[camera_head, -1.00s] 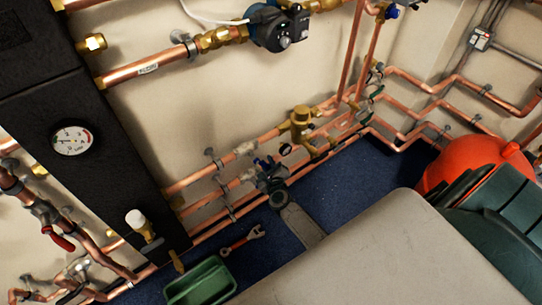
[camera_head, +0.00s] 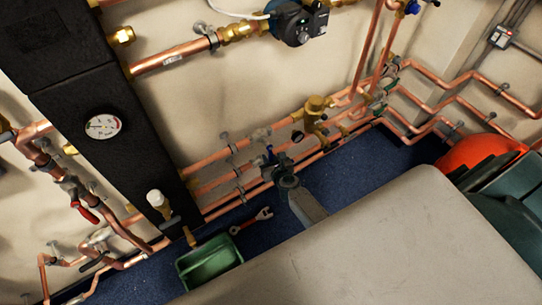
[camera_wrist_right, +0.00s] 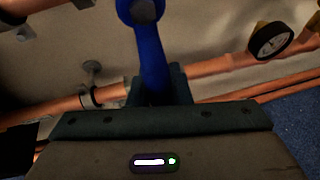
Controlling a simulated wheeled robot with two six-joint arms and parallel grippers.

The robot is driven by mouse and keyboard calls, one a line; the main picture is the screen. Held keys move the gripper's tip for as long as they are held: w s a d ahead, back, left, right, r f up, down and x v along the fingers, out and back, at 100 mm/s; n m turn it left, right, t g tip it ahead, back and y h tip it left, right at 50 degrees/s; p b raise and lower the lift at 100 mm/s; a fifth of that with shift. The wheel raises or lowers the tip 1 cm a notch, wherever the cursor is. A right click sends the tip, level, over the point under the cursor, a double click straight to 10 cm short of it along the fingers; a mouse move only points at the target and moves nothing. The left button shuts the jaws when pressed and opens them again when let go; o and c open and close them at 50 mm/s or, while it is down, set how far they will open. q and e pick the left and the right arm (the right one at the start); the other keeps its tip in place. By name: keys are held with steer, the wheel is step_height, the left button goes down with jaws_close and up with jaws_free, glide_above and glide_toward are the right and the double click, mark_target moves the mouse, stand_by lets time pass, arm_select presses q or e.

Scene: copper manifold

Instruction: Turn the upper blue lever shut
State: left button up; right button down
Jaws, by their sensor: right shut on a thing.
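A blue lever (camera_wrist_right: 152,45) rises through the middle of the right wrist view, with its pivot end at the top. My right gripper (camera_wrist_right: 160,88) is shut on the lower part of this lever, one finger on each side. In the head view the same gripper (camera_head: 281,165) is at the lower copper pipes, left of a brass valve body (camera_head: 316,112). Only a small bit of the blue lever (camera_head: 270,153) shows there, and the gripper hides the rest. My left gripper is not in view.
Copper pipes (camera_head: 205,188) run along the wall close to my right gripper. A small dial gauge (camera_wrist_right: 270,41) is to its right. A green tray (camera_head: 207,262) and a red-handled wrench (camera_head: 250,221) lie on the blue floor. A red rounded object (camera_head: 478,152) is at right.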

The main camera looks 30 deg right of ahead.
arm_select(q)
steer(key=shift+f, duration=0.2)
arm_select(e)
steer(key=shift+s+a+f, duration=0.1)
steer(key=shift+a, duration=0.15)
steer(key=c, duration=1.3)
jaws_free()
steer(key=shift+a, duration=0.1)
steer(key=shift+c, duration=0.2)
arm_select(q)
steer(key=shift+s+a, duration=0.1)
